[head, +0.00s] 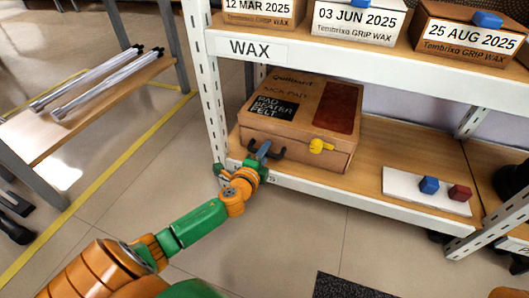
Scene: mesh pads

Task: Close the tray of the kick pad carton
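The brown kick pad carton (340,98) sits on the middle shelf, with a black label and a dark red panel on its top. Its front face (300,153) carries a yellow knob (321,146). I cannot tell how far its tray stands out. My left gripper (262,154) is at the left part of this front face, by dark curved parts that look like a handle. A blue-grey piece shows between them. Contact and finger opening are unclear at this size. My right gripper is out of view.
Dated wax boxes (358,22) stand on the upper shelf (300,52), above the carton. A white board (400,184) with a blue and a dark red block lies on the shelf to the right. A low bench (90,105) with rods stands at left. The floor between is clear.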

